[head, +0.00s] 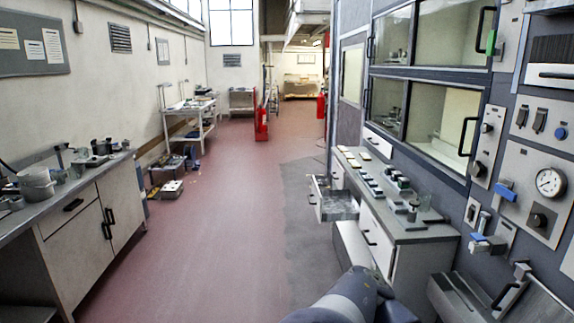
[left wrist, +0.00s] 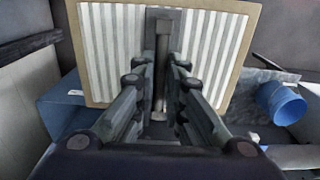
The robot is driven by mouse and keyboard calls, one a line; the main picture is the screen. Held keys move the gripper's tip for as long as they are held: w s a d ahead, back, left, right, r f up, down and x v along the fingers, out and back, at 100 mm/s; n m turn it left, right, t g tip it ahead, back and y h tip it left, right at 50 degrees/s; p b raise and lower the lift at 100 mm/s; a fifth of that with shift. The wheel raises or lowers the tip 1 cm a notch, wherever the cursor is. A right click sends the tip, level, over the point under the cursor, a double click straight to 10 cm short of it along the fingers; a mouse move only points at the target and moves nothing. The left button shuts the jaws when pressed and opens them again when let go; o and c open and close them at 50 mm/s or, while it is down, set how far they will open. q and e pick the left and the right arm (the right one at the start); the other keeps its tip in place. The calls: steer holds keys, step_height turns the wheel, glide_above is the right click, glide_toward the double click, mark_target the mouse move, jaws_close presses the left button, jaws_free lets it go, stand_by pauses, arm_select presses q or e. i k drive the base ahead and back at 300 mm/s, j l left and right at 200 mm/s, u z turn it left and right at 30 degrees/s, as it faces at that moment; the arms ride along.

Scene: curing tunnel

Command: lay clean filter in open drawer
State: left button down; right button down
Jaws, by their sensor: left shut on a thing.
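The clean filter (left wrist: 216,50) fills the upper middle of the left wrist view. It has white pleats in a tan frame, with a dark grey upright bar at its middle. My left gripper (left wrist: 164,48) is shut on it, with one finger on each side of the bar. In the head view the open drawer (head: 336,206) sticks out to the left from the grey bench on the right. The filter and both grippers do not show in the head view. The right gripper is in neither view.
The bench top (head: 408,232) holds several small blocks and jars. A left counter (head: 75,208) carries bowls and tools. Red extinguisher-like objects (head: 261,124) stand farther back. The aisle floor (head: 228,215) is clear. A blue cylindrical container (left wrist: 284,104) shows in the left wrist view.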

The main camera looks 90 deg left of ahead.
mark_target(336, 207)
steer(key=j+u, duration=0.2)
steer(key=u, duration=0.2)
steer(key=j+u, duration=0.5)
steer(key=u, duration=0.25)
steer(key=j+u, duration=0.2)
steer(key=u, duration=0.2)
steer(key=i+j+u, duration=0.2)
steer(key=j+u, duration=0.2)
steer(key=i+j+u, duration=0.25)
steer(key=j+u, duration=0.15)
steer(key=i+j+u, duration=0.25)
steer(key=u, duration=0.15)
steer(key=i+j+u, duration=0.15)
steer(key=i+u, duration=0.25)
steer(key=i+j+u, duration=0.15)
steer(key=i+u, duration=0.3)
steer(key=i, duration=2.6)
